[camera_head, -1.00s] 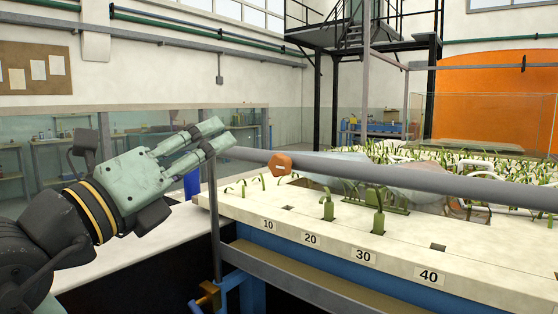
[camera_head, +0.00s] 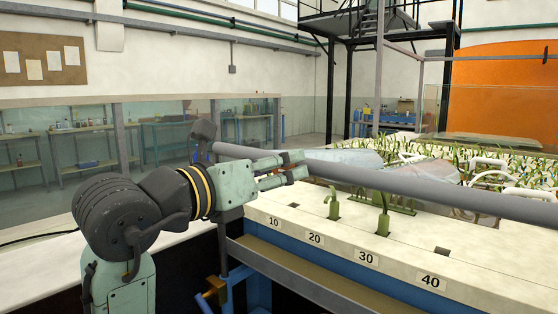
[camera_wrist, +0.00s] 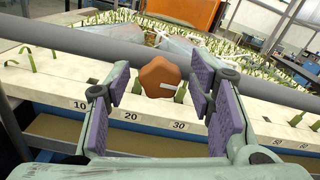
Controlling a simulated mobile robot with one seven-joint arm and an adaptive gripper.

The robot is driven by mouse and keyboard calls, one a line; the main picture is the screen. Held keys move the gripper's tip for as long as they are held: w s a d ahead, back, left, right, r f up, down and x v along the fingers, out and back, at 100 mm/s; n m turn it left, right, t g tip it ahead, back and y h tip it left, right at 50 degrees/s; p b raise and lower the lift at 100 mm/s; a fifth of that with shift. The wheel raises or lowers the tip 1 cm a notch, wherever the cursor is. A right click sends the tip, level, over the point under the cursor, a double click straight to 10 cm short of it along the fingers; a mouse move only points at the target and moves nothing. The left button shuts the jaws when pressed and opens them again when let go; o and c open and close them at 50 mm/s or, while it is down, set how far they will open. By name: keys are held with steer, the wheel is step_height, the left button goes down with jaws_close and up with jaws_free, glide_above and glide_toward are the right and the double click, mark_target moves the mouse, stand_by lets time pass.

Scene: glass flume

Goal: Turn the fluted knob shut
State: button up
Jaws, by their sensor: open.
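The fluted knob (camera_wrist: 160,77) is orange-brown with a lobed rim and a pale pointer mark on its right side. It shows in the wrist view between my two purple-padded fingers, in front of the grey rail. My gripper (camera_head: 298,165) is open, with a gap on each side of the knob and no contact that I can make out. In the head view my fingers reach to the rail and hide most of the knob.
A grey rail (camera_head: 430,189) runs across above the white bed edge (camera_head: 325,236) with number labels. Green plant strips stand in the bed behind. A brass fitting (camera_head: 214,287) sits low by the frame.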

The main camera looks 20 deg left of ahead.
steer(key=shift+w+d, duration=0.15)
steer(key=shift+w, duration=0.15)
steer(key=shift+c, duration=0.4)
jaws_close()
